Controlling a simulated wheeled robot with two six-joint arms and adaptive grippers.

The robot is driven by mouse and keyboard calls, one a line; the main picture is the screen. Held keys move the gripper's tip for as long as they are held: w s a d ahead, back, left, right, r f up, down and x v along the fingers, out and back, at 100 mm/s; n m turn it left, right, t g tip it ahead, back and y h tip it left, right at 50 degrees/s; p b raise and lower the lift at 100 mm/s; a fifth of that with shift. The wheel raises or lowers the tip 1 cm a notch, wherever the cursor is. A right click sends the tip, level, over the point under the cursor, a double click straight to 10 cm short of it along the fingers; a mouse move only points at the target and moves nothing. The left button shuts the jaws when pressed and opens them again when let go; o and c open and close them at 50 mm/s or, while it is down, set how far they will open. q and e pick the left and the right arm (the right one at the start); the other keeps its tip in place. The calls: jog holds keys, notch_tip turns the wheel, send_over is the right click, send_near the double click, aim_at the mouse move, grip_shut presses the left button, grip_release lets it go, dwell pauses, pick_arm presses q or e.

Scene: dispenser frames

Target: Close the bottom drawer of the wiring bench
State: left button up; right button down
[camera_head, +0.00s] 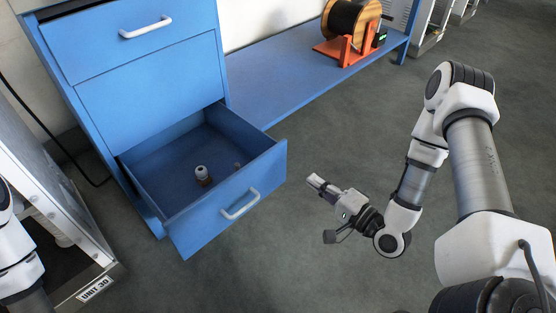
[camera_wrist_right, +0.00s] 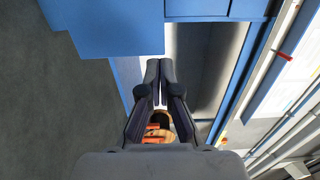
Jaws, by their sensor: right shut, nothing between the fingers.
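The blue wiring bench (camera_head: 150,95) stands at the left in the head view. Its bottom drawer (camera_head: 205,225) is pulled well out, with a white bar handle (camera_head: 240,204) on its front. The drawer above it is shut. My right gripper (camera_head: 315,182) is shut and empty. It is to the right of the open drawer's front, apart from it, with its fingers pointing left toward the bench. In the right wrist view the closed fingers (camera_wrist_right: 160,68) show with blue bench surfaces beyond them. My left gripper is out of view; only part of the left arm shows.
A small white-topped fitting (camera_head: 202,175) stands inside the drawer. A wooden cable spool (camera_head: 350,20) in an orange stand sits on the blue low shelf (camera_head: 290,75). A grey cabinet marked UNIT 3D (camera_head: 95,288) is at lower left. The floor before the drawer is clear.

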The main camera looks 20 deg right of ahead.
aim_at(273, 152)
jog(key=b+x, duration=0.5)
jog(key=x, duration=0.7)
jog(key=shift+f+b, duration=0.15)
jog(key=shift+b, duration=0.15)
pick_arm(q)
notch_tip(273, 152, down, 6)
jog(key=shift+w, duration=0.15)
